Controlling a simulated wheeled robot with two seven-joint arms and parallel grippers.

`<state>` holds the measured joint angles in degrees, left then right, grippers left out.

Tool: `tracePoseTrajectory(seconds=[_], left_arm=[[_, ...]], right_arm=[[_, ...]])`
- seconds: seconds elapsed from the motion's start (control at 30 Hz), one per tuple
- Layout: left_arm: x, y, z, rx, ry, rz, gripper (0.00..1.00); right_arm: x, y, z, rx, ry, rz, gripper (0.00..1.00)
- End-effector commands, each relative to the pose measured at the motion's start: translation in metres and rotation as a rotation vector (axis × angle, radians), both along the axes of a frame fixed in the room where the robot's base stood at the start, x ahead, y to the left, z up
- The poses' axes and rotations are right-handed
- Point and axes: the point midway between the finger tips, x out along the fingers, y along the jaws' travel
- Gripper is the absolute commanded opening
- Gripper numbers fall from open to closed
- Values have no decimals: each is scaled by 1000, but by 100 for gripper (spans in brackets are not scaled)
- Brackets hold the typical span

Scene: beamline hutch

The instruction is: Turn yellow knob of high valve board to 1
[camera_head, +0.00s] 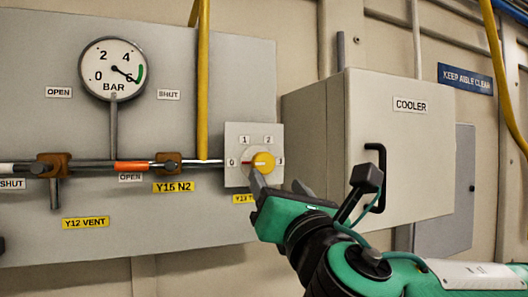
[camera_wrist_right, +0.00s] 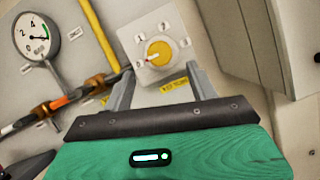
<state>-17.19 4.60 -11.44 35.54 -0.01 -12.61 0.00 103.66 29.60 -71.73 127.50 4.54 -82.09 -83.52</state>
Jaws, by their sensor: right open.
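The yellow knob (camera_head: 263,163) sits on a pale square plate (camera_head: 238,134) on the grey valve board (camera_head: 180,60). The plate carries the marks 0, 1, 2 and 3 around the knob, and a red pointer mark on the knob's left side points at 0. The knob also shows in the right wrist view (camera_wrist_right: 159,52). My right gripper (camera_head: 277,184) is open and empty, just below and in front of the knob. In the right wrist view its two fingers (camera_wrist_right: 163,88) stand apart, with the knob beyond their tips and roughly between them.
A grey COOLER box (camera_head: 375,105) with a black handle juts out right of the board. A yellow pipe (camera_head: 203,80) runs down left of the plate. A pressure gauge (camera_head: 113,68) and horizontal pipe with an orange section (camera_head: 131,166) are farther left.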

Motion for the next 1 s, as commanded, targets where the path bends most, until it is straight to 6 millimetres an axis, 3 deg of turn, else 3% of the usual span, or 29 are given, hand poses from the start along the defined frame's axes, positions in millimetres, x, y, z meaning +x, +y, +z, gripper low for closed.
tracePoseTrajectory(seconds=[0.1,0.43,0.9,0.93,1.0], left_arm=[[0,0,20,0,0,0,0],[0,0,48,0,0,0,0],[0,0,52,0,0,0,0],[0,0,52,0,0,0,0],[0,0,52,0,0,0,0]], right_arm=[[24,6,16,0,2,-2,59],[71,21,33,1,2,0,59],[83,24,34,2,0,2,59],[83,24,34,2,0,2,57],[83,24,34,2,0,2,43]])
